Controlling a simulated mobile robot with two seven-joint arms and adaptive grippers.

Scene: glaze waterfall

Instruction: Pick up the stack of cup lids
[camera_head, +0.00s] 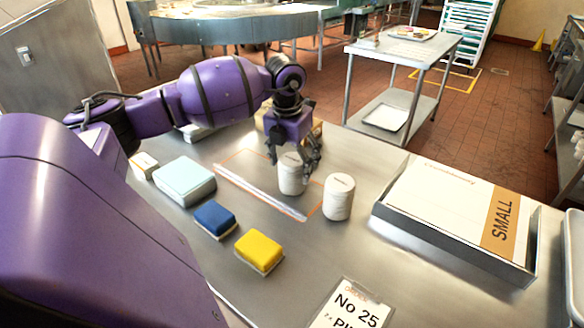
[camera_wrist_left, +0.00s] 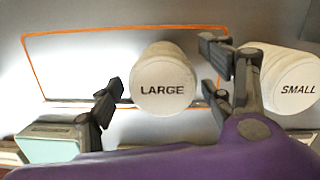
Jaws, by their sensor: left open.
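Two white cylindrical stacks of cup lids stand upright on the steel table. One, marked LARGE in the wrist view (camera_wrist_left: 162,82), is the left one in the head view (camera_head: 292,180). The other, marked SMALL in the wrist view (camera_wrist_left: 290,80), is the right one in the head view (camera_head: 338,198). My left gripper (camera_head: 293,158) is open above the LARGE stack. In the wrist view its fingers (camera_wrist_left: 163,70) are on either side of that stack, with a gap at the left; whether they touch it cannot be told. The right finger partly covers the SMALL stack.
An orange outline (camera_head: 238,160) marks the table around the LARGE stack. A blue sponge (camera_head: 214,220), a yellow sponge (camera_head: 259,250) and a pale teal block (camera_head: 185,180) lie left. A tray with a SMALL sign (camera_head: 460,205) is right, a No 25 card (camera_head: 350,308) in front.

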